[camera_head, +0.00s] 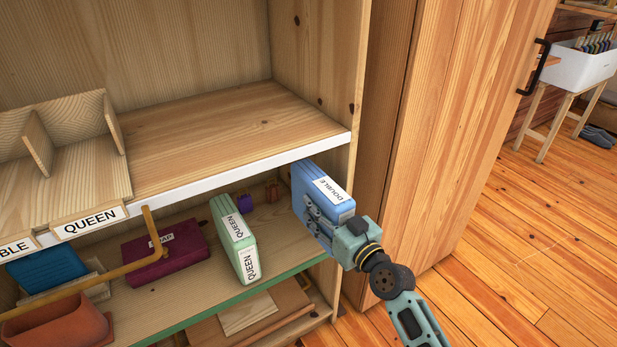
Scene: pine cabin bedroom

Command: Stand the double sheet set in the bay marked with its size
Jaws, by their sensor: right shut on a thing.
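The blue sheet set (308,184) with a white DOUBLE label is held by my right gripper (322,222). The gripper is shut on it, in front of the right end of the cabinet, near the upper shelf's white edge. Upper left is a wooden divider rack with bays. One bay's label reads QUEEN (90,223). The label to its left (17,246) is cut by the picture edge and shows only "BLE". The QUEEN bay (80,180) looks empty. My left gripper is not in view.
The upper shelf (220,135) right of the rack is bare. The lower shelf holds a green QUEEN set (232,240), a maroon labelled pack (178,252), a blue item (45,268) and a terracotta bin (55,325). A mustard bent bar (90,284) crosses in front. A wooden door (460,110) stands at right.

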